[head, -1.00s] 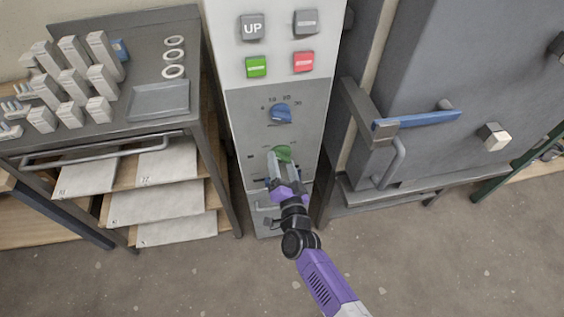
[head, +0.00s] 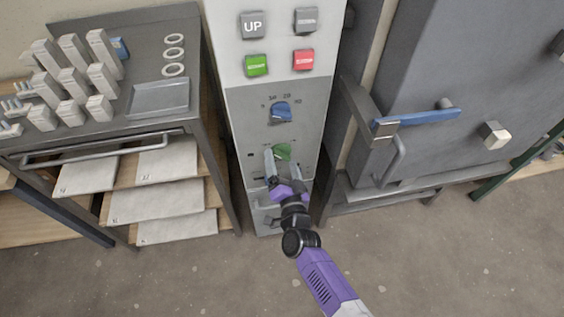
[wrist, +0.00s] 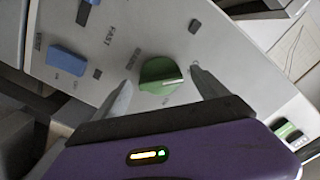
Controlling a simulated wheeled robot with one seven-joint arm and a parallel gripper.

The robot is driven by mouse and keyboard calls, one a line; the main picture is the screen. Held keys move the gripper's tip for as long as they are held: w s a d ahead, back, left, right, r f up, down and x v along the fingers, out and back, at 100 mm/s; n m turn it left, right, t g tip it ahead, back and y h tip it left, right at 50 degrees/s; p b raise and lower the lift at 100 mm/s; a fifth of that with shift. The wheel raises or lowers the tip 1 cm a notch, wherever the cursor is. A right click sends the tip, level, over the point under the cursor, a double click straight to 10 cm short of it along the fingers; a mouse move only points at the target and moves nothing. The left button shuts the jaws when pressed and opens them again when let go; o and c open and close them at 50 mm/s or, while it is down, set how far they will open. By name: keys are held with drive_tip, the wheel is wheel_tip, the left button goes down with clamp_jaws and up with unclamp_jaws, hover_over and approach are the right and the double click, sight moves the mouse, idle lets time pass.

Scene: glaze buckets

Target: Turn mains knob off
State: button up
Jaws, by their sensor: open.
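A green knob (head: 282,152) sits low on the grey front of the control cabinet, below a blue knob (head: 281,112). I take it for the mains knob, but its own label is not readable. In the wrist view the green knob (wrist: 160,76) is between my fingertips, with its raised grip slanting. My gripper (head: 282,163) is open, one finger to each side of the knob; it also shows in the wrist view (wrist: 162,78). A gap shows between each finger and the knob. The blue knob (wrist: 66,60) is at the left there.
Above are green (head: 257,66) and red (head: 303,60) buttons and a grey UP button (head: 252,25). A kiln-like grey box with a blue handle (head: 425,117) stands at right. A metal table with a tray (head: 159,97) stands at left. Floor in front is clear.

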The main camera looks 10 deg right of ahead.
drive_tip(key=s+p, duration=0.1)
drive_tip(key=s, duration=0.6)
drive_tip(key=shift+s, duration=0.35)
